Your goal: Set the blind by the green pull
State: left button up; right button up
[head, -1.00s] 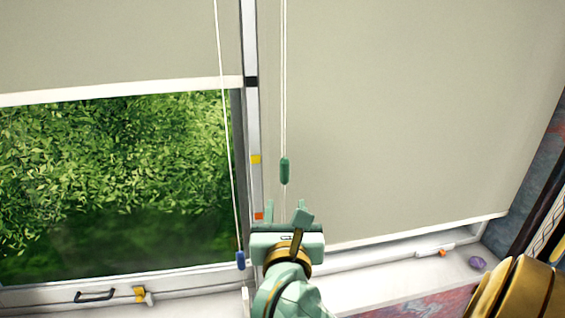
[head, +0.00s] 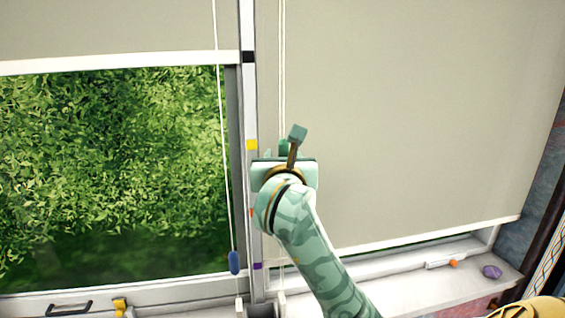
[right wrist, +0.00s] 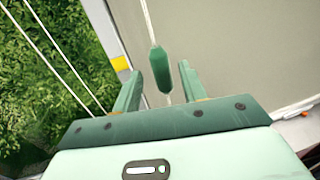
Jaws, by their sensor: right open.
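The green pull (head: 284,146) hangs on a pale looped cord in front of the right-hand blind (head: 420,120). That blind is lowered almost to the sill, its white bottom bar (head: 420,238) slanting in the picture. My right gripper (head: 283,143) is open at the pull's height and hides its lower part in the head view. In the right wrist view the green pull (right wrist: 160,68) shows between the two spread fingers (right wrist: 160,72), with gaps on both sides. My left gripper is not in view.
A blue pull (head: 234,262) hangs on the left cord, before the half-raised left blind (head: 110,28). The post (head: 248,100) between the windows carries yellow, black, orange and purple marks. A purple stone (head: 492,272) lies on the right sill.

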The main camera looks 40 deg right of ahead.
aim_at(284, 153)
jog(key=x, duration=0.3)
jog(key=shift+s+d+r, duration=0.1)
jog(key=shift+s, duration=0.05)
jog(key=shift+w+d, duration=0.25)
jog(key=shift+w, duration=0.25)
grip_shut()
notch_tip(284, 153, up, 10)
jog(key=p, duration=0.7)
jog(key=shift+s+d+f+p, duration=0.1)
jog(key=shift+f+p, duration=0.1)
jog(key=shift+p, duration=0.15)
jog(key=shift+f, duration=0.1)
grip_release()
